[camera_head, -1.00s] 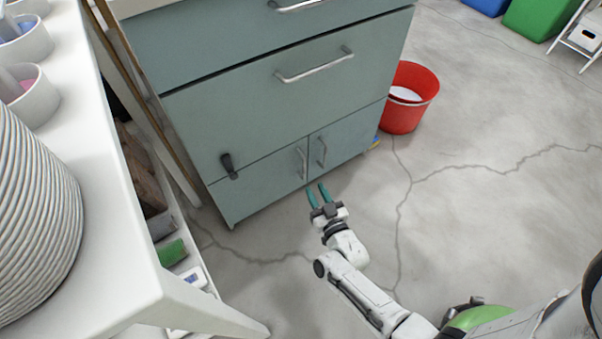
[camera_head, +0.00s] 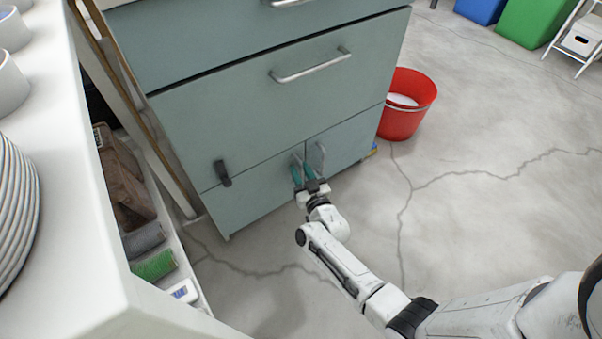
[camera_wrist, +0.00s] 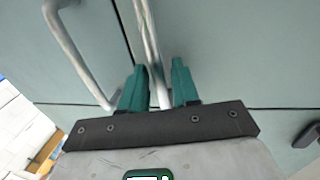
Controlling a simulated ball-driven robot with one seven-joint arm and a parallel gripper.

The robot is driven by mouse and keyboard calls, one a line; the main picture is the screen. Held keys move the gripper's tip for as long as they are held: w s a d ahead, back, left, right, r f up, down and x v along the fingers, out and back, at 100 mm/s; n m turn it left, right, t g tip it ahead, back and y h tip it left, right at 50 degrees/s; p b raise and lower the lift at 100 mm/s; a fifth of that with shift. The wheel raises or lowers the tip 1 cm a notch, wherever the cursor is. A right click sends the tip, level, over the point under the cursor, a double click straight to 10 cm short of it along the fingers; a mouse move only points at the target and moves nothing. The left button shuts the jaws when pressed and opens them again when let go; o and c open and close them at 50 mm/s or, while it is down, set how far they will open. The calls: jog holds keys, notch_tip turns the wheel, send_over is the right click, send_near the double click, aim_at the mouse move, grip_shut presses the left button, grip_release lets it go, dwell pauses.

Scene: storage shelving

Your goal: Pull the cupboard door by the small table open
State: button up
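The grey-green cabinet has two low cupboard doors, both closed. The left door (camera_head: 250,190) is the one nearer the white table (camera_head: 95,225); the right door (camera_head: 345,142) adjoins it. My gripper (camera_head: 304,172) is at the left door's upright bar handle, which it mostly hides in the head view. In the wrist view, where the scene appears turned over, that handle (camera_wrist: 149,40) runs between my two green fingertips (camera_wrist: 159,82). The fingers are apart, one on each side of the bar, with a gap visible. The right door's handle (camera_wrist: 75,50) is beside the left finger, outside the grip.
Drawers with a bar handle (camera_head: 312,66) are above the doors. A black latch-like piece (camera_head: 222,173) is at the left door's upper left. A red bucket (camera_head: 405,108) stands right of the cabinet. The white table and its low shelf are at left. Floor in front is clear.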

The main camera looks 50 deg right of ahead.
jog(key=shift+c, duration=0.5)
grip_shut()
